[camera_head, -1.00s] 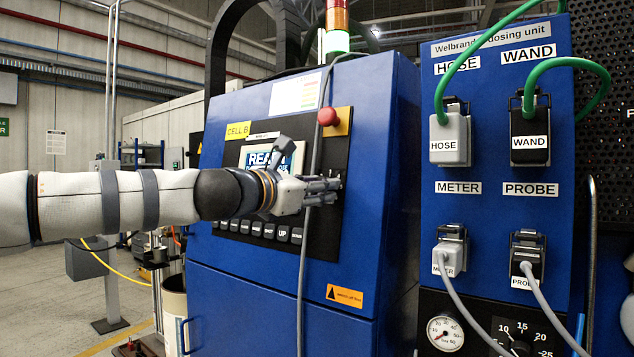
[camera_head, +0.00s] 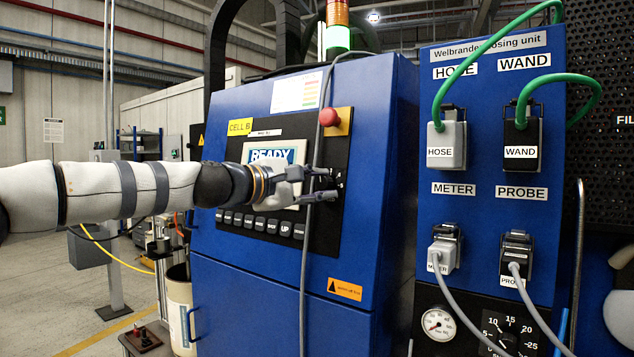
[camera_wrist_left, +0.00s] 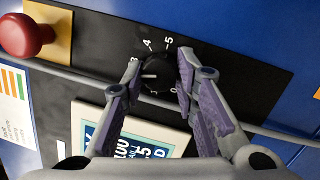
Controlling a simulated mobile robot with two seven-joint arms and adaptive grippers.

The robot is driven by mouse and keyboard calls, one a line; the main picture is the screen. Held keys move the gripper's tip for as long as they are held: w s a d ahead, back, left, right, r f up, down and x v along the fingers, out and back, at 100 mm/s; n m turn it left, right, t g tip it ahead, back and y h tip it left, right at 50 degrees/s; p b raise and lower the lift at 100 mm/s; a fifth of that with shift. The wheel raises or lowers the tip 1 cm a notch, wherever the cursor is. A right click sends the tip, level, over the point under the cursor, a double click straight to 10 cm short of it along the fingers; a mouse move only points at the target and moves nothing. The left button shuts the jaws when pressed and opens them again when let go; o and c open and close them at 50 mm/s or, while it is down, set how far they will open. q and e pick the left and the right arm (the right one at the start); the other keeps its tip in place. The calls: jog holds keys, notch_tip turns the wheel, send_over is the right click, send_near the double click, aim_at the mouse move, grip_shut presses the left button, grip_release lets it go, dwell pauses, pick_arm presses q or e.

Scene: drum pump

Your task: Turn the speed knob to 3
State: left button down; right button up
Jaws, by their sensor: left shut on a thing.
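The black speed knob (camera_wrist_left: 160,76) sits on the dark panel in the left wrist view, with a white pointer line directed left in that picture. Around it I read 4, 5 and 0; a mark like a 3 shows beside the left finger, and the other figures are hidden. My left gripper (camera_wrist_left: 157,88) has one finger on each side of the knob and is shut on it. In the head view my left gripper (camera_head: 325,186) reaches the right part of the panel, and its fingers mostly hide the knob.
A grey cable (camera_head: 308,240) hangs across the panel by the fingers. A red mushroom button (camera_head: 328,117) sits above, and the display (camera_head: 272,153) is to the left. The dosing unit (camera_head: 490,204), with several plugs, stands to the right.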

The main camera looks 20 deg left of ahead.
pick_arm(q)
jog(key=shift+m+g, duration=0.3)
jog(key=shift+m, duration=1.3)
jog(key=c, duration=1.2)
grip_release()
jog(key=shift+c, duration=0.2)
jog(key=v, duration=1.2)
